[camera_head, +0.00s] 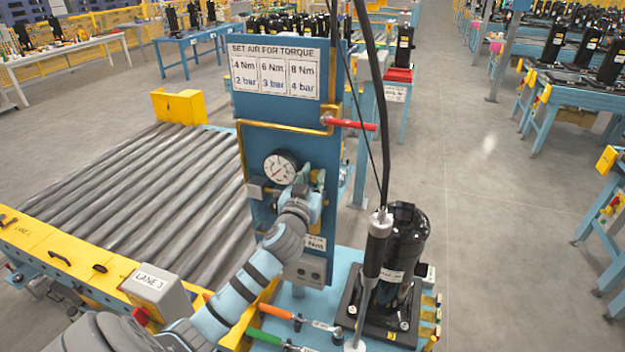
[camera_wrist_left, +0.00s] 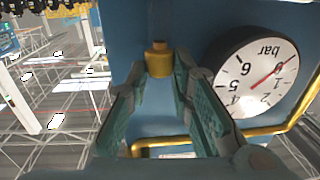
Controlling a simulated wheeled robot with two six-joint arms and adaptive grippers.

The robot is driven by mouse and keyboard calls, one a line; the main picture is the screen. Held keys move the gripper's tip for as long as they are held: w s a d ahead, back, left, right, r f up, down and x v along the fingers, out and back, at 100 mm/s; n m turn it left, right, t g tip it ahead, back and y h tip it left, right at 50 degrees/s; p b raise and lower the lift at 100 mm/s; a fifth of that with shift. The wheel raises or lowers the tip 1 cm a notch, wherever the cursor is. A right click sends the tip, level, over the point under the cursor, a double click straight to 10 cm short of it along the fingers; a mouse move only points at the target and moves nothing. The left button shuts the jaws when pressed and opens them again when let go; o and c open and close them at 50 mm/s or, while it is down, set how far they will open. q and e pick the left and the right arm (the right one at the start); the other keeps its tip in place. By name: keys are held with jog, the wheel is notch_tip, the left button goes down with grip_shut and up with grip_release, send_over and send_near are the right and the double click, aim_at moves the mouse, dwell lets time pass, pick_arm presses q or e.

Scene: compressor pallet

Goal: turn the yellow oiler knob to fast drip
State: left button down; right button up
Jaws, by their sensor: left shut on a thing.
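The yellow oiler knob (camera_wrist_left: 158,63) sits at the blue panel between the two fingertips of my left gripper in the left wrist view. My left gripper (camera_wrist_left: 160,73) is shut on the knob, with one finger on each side. In the head view my left gripper (camera_head: 304,186) reaches up to the blue panel (camera_head: 285,110), just right of the pressure gauge, and hides the knob. I cannot read any drip marking on the knob. My right gripper is not in view.
The round pressure gauge (camera_head: 282,166) is close beside the gripper. A red lever (camera_head: 351,124) sticks out above right. A black compressor (camera_head: 408,235) and a hanging tool (camera_head: 375,255) stand at right. Orange-handled (camera_head: 276,311) and green-handled (camera_head: 264,336) tools lie below. Rollers (camera_head: 150,190) extend left.

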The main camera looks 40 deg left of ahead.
pick_arm(q)
jog(key=n+g+y+b, duration=0.1)
jog(key=b, duration=0.1)
jog(key=n+g+y+b, duration=0.1)
jog(key=y, duration=0.1)
jog(key=n+g+y+b, duration=0.1)
jog(key=n+y+b, duration=0.1)
jog(key=shift+w+d+f+b, duration=0.25)
jog(key=shift+d+f+b, duration=0.05)
jog(key=shift+d, duration=0.1)
jog(key=shift+r+n+g+y+b, duration=0.2)
jog(key=shift+n+g+y+b, duration=0.55)
jog(key=shift+g+b, duration=0.25)
jog(key=c, duration=1.7)
grip_release()
jog(key=shift+w, duration=0.1)
jog(key=v, duration=0.7)
jog(key=shift+d, duration=0.3)
